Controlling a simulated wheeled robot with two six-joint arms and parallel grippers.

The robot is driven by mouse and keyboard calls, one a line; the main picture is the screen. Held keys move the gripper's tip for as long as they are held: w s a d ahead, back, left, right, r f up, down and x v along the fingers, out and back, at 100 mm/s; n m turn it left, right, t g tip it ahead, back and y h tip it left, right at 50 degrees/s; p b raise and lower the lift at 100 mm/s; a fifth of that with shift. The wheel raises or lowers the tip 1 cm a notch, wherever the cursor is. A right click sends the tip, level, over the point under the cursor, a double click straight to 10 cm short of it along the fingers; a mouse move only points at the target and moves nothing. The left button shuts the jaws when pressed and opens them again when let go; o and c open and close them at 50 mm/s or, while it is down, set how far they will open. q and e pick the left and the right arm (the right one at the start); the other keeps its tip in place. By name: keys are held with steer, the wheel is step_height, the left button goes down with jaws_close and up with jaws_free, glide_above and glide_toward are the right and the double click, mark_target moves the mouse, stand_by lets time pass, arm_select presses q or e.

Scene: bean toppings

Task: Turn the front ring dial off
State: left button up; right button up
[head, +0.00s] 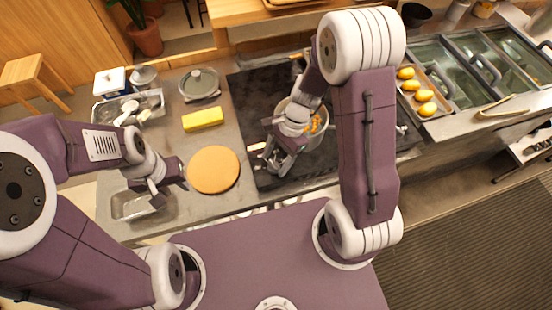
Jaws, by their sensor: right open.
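The black stove (245,95) is in the middle of the counter in the head view. A pot (283,104) with orange beans stands on it, partly hidden by my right arm. My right gripper (274,166) is open over the stove's near left part, in front of the pot. A small bright patch (257,146) shows beside it on the stove; I cannot tell what it is. I cannot make out the front ring dial; my gripper may hide it. My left gripper (172,195) is open and empty above a metal tray (128,207).
A round wooden board (214,169) and a yellow block (203,119) lie left of the stove. A lid (199,84) and a metal tray of utensils (103,109) are behind them. A tray with several yellow items (425,109) and glass-covered bins (464,74) stand right.

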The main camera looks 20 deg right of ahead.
steer(key=shift+w, duration=0.1)
steer(key=shift+c, duration=0.3)
steer(key=c, duration=0.5)
jaws_close()
steer(key=shift+r+n, duration=0.1)
steer(key=shift+n, duration=0.2)
steer(key=shift+n+g+p, duration=0.3)
steer(key=shift+n+p, duration=0.2)
steer(key=shift+p, duration=0.15)
steer(key=shift+w+a+r+n+g+h+p, duration=0.1)
steer(key=shift+n+g+h+p, duration=0.25)
steer(key=shift+n+p, duration=0.65)
steer(key=n+h, duration=0.1)
steer(key=n, duration=0.1)
steer(key=n+g+p, duration=0.1)
steer(key=n, duration=0.2)
steer(key=shift+w+a+h, duration=0.15)
steer(key=shift+h, duration=0.2)
steer(key=shift+n+p, duration=0.3)
